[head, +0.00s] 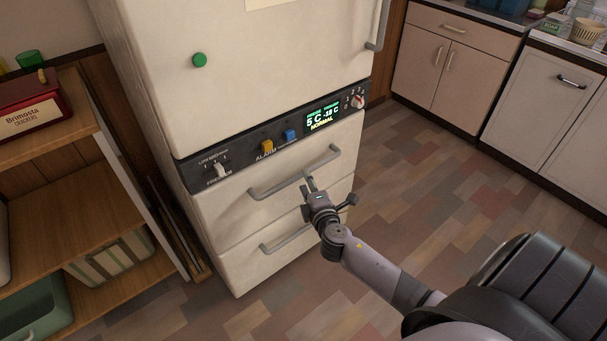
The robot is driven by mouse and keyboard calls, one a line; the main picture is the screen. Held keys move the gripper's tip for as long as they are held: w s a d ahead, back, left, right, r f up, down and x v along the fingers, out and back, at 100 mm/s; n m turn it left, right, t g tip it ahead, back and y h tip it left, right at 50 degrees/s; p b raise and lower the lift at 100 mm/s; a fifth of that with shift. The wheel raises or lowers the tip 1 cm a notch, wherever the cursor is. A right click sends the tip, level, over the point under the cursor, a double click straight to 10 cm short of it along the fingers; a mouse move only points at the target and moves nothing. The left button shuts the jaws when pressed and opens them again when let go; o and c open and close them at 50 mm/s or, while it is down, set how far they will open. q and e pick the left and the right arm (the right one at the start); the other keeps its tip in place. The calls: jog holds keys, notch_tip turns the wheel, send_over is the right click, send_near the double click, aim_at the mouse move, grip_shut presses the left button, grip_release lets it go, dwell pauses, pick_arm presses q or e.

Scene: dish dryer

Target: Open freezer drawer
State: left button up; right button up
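The cream fridge-freezer stands at the middle of the head view, with two freezer drawers below a dark control panel (285,137). The upper freezer drawer (228,215) looks closed and has a grey bar handle (268,191). The lower drawer (245,272) also looks closed, with its own grey handle (282,240), partly hidden by my arm. My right gripper (309,184) is at the upper handle, near its middle, with its fingers pointing at the bar. Whether the fingers touch or close around the bar is too small to tell. My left gripper is out of view.
A wooden shelf (50,141) with a red box (28,108) stands close on the left. Cream cabinets (432,62) and a counter are at the back right. The tiled floor (440,165) between fridge and cabinets is clear.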

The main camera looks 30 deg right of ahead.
jog(key=x, duration=0.5)
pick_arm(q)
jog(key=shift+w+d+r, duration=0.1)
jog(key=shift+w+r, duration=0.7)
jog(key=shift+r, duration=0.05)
pick_arm(e)
jog(key=shift+c, duration=0.6)
grip_shut()
jog(key=shift+f, duration=0.1)
